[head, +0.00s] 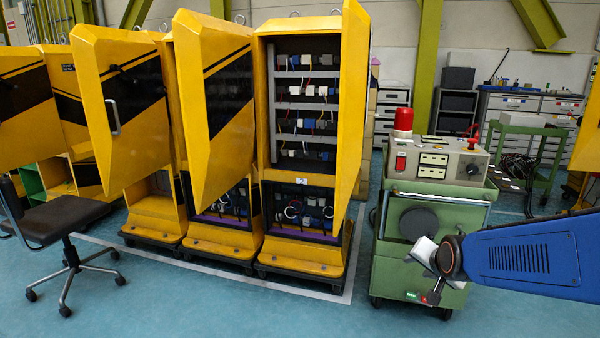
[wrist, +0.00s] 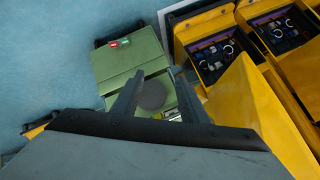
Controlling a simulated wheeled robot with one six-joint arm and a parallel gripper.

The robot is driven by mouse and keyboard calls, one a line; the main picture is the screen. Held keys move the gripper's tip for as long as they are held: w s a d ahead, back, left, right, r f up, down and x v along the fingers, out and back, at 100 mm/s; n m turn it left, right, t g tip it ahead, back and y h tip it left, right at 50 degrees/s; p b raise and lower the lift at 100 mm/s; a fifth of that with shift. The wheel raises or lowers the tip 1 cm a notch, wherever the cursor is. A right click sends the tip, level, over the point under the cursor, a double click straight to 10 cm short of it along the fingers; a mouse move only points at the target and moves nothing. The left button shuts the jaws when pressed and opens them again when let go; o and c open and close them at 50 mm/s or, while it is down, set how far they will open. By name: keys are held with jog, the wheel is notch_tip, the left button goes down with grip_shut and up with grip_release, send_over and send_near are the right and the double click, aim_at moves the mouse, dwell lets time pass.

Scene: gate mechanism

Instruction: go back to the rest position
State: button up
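My gripper (wrist: 156,76) shows in the wrist view with its two dark fingers apart and nothing between them. Beyond the fingers is the green cart (wrist: 125,68), with a dark round disc on its face. In the head view my blue arm (head: 530,258) reaches in from the right edge. Its wrist end is in front of the green cart (head: 391,262) and hides part of the cart's lower front. My gripper (head: 428,272) is small in that view. I cannot tell whether it touches the cart.
Yellow cabinets with open doors (head: 212,90) stand left of the cart; one open cabinet (head: 262,190) shows wiring. A control box (head: 437,160) with a red lamp sits on the cart. A black chair (head: 62,218) stands at left. The blue floor (head: 200,310) in front is clear.

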aim_at(432, 239)
jog(key=s+a+r+n+g, duration=0.15)
jog(key=s+n, duration=0.25)
jog(key=s, duration=0.9)
jog(key=s+a+r+n+g, duration=0.1)
jog(key=s+a+n+g, duration=0.2)
jog(key=s, duration=1)
jog(key=w+d+f+t, duration=0.2)
jog(key=w+d, duration=0.2)
jog(key=w, duration=0.7)
jog(key=w+d+f+n+t+h, duration=0.15)
jog(key=w+d, duration=0.35)
jog(key=w, duration=0.5)
jog(key=w+d+f+t, duration=0.15)
jog(key=w+d, duration=0.25)
jog(key=w, duration=0.7)
jog(key=w+d+f+t, duration=0.8)
jog(key=w+d+f, duration=0.4)
jog(key=d+f, duration=0.15)
jog(key=shift+y, duration=0.25)
jog(key=w, duration=1.7)
jog(key=shift+d+f, duration=0.25)
jog(key=shift+d, duration=0.05)
grip_shut()
